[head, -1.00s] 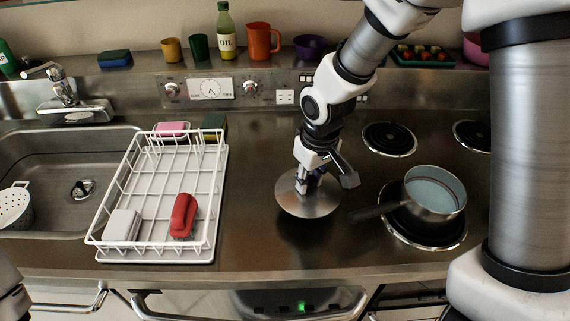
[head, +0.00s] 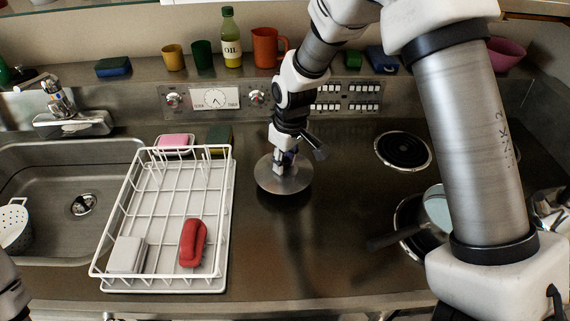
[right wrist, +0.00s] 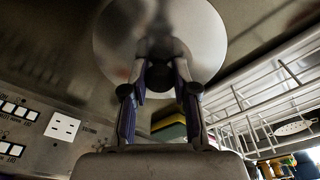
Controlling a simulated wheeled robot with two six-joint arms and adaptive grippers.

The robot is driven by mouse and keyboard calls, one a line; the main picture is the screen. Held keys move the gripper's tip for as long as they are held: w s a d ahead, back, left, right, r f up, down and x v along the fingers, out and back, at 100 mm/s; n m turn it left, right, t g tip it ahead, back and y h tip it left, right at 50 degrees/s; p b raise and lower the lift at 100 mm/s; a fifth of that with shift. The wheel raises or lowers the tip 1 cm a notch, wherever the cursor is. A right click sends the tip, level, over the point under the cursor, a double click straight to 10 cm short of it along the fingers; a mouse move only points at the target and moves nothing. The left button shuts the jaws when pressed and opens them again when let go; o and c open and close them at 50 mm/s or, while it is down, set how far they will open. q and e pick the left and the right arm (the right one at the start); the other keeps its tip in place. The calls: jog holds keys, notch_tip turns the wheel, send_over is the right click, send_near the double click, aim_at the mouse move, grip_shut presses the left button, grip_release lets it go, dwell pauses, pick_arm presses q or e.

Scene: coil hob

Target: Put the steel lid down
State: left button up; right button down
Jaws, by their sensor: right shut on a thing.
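The steel lid (head: 284,184) is a shiny round disc over the dark worktop, right of the dish rack. My right gripper (head: 285,162) is above it and shut on its knob. In the right wrist view the lid (right wrist: 205,28) fills the top, with my fingers (right wrist: 160,80) closed around the dark knob. A dark shadow lies below the lid's front edge; I cannot tell how large the gap to the worktop is. A bit of my left arm shows at the lower left edge, but its gripper is not visible.
A white dish rack (head: 225,215) with a red cloth-like item (head: 193,243) and a pale block stands left of the lid. Cups and an oil bottle (head: 231,40) line the back shelf. Worktop in front is clear.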

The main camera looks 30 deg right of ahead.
aim_at(285, 170)
jog(key=shift+s+f+p, duration=0.15)
jog(key=shift+f+p, duration=0.05)
jog(key=shift+f, duration=0.4)
jog(key=shift+s+f+p, duration=0.15)
jog(key=shift+f, duration=0.45)
jog(key=shift+w+f, duration=0.15)
jog(key=shift+f, duration=0.35)
jog(key=c, duration=0.9)
grip_release()
jog(key=shift+r, duration=0.1)
notch_tip(285, 170, up, 12)
jog(key=s+b, duration=0.1)
jog(key=shift+s+d, duration=0.2)
